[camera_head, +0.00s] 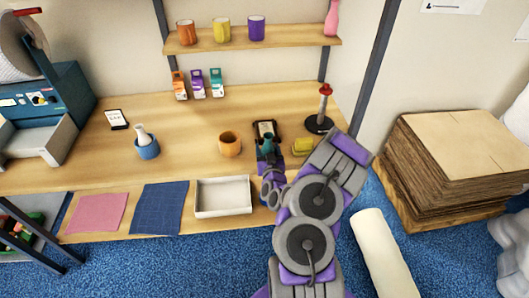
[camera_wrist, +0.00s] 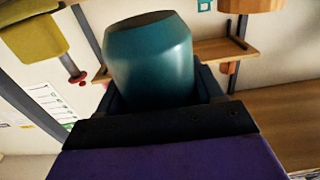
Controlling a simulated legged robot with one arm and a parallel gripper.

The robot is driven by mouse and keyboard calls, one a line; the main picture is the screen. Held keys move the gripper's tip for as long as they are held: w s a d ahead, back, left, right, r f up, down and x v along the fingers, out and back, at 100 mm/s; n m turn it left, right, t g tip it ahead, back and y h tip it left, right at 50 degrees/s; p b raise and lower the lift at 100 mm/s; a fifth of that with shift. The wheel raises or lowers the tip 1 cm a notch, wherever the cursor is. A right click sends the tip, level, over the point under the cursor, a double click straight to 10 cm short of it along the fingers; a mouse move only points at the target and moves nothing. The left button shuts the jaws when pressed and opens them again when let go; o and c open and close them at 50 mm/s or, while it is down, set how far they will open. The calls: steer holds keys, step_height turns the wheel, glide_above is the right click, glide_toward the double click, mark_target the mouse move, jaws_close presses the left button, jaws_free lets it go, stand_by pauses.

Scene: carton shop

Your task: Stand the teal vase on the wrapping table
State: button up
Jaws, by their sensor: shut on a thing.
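The teal vase (camera_head: 267,143) is in the jaws of my gripper (camera_head: 267,152), over the front part of the wooden table (camera_head: 190,122). In the wrist view the vase (camera_wrist: 152,62) is large and close, with its lower part hidden behind the dark jaws. My gripper is shut on it. From these views I cannot tell whether the vase touches the tabletop.
A dark stand with a red top (camera_head: 321,112) is behind right. A white tray (camera_head: 223,196) lies in front. The table's centre left is clear.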

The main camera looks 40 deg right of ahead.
steer(key=x, duration=0.2)
steer(key=b+x, duration=0.1)
steer(key=x, duration=0.3)
steer(key=shift+a+f, duration=0.15)
steer(key=shift+f, duration=0.2)
step_height(320, 180, down, 4)
steer(key=shift+r+b, duration=0.2)
steer(key=shift+b, duration=0.65)
steer(key=shift+r, duration=0.1)
steer(key=o, duration=1.2)
